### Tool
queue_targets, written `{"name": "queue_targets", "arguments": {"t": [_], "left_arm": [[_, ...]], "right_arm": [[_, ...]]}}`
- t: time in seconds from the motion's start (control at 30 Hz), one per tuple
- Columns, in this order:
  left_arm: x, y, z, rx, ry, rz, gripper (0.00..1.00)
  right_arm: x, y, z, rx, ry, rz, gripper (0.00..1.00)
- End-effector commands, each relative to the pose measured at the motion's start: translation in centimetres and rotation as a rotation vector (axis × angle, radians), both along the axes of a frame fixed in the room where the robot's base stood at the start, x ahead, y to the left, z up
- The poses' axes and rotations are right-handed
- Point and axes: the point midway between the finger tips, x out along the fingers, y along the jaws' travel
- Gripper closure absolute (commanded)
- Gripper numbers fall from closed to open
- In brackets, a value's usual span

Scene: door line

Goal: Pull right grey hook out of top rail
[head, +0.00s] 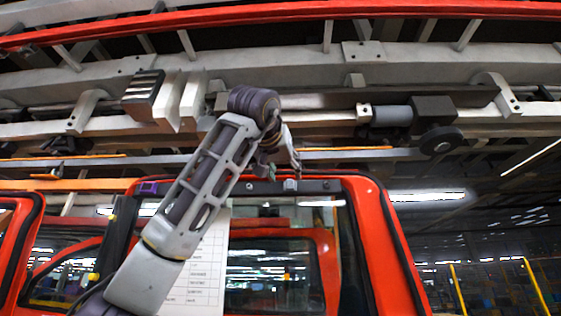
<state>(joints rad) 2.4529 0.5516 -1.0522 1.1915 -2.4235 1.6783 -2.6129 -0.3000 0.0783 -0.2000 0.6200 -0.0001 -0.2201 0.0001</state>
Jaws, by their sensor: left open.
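The red door frame (375,205) hangs in the middle, with a dark top rail (250,188) along its upper edge. A small grey piece (290,184), which looks like the right grey hook, sits at this rail right of the middle. My left gripper (293,167) is open just above this piece, pointing down. I cannot tell whether its fingers touch the hook or are around it. My wrist hides part of the gripper. My right gripper is not in view.
A white printed sheet (200,265) hangs in the door opening, partly behind my left arm. Another red door frame (25,235) is at the left. Overhead are a conveyor beam (300,68) and a motor unit (390,115). Right of the door is free room.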

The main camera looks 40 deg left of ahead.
Motion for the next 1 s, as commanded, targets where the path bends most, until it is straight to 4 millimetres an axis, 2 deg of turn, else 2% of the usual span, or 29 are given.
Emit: {"name": "queue_targets", "arguments": {"t": [0.2,0.43,0.93,1.0], "left_arm": [[2.6,1.0,-0.1,-0.002,0.002,0.000,0.50],[4.6,1.7,-0.2,-0.001,0.001,-0.001,0.50],[5.4,2.0,-0.3,-0.001,0.000,0.000,0.50],[5.4,2.0,-0.3,-0.001,0.000,0.000,0.59]], "right_arm": [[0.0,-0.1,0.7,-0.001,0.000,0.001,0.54],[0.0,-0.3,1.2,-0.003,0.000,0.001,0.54],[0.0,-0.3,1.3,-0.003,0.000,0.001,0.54],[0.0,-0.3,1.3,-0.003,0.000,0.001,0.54]]}}
